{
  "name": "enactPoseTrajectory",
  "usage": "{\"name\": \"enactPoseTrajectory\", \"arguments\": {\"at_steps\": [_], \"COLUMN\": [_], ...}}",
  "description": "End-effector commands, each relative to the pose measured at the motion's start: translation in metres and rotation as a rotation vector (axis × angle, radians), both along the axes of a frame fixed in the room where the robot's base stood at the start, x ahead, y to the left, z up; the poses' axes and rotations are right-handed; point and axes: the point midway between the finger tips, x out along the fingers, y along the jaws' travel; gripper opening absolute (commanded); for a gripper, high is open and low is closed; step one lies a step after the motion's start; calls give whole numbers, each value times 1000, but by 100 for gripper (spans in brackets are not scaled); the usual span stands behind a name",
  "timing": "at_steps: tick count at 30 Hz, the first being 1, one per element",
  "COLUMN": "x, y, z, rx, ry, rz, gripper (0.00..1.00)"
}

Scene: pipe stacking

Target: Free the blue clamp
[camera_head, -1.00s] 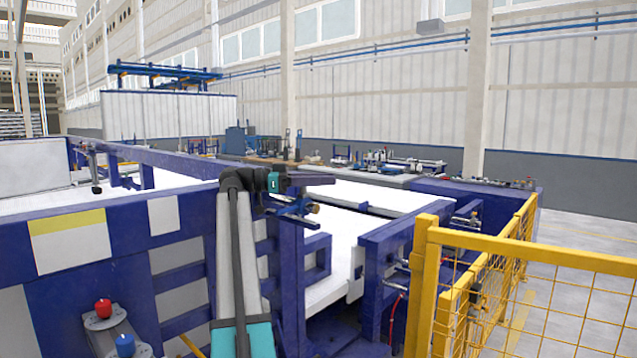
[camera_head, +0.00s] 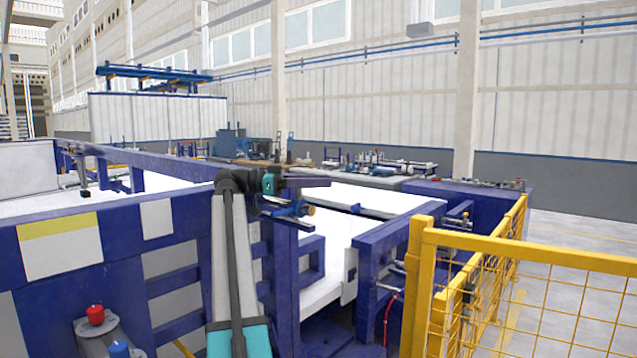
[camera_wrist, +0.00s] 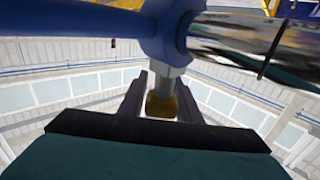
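The blue clamp (camera_head: 286,209) sits at the top of a blue frame post in the head view, with an orange-brass knob (camera_head: 308,210) at its right end. In the wrist view the clamp's blue body (camera_wrist: 165,35) fills the top centre, with a long blue bar (camera_wrist: 75,20) running left. The gripper (camera_head: 305,183) shows just above the clamp in the head view.
A shiny pipe (camera_wrist: 240,42) runs right from the clamp in the wrist view. A yellow mesh fence (camera_head: 520,260) stands at the right. Blue frame beams (camera_head: 150,165) and white panels surround the arm. Red and blue buttons (camera_head: 96,315) are at the lower left.

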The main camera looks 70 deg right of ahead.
Motion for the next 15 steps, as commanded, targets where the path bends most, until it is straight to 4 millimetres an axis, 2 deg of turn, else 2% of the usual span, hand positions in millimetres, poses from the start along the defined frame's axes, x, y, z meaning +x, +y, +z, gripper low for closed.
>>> {"name": "enactPoseTrajectory", "arguments": {"at_steps": [5, 15], "x": [1, 0], "y": [0, -1], "z": [7, 35], "rx": [-1, -1], "ry": [0, -1], "rz": [1, -1], "gripper": [30, 30]}}
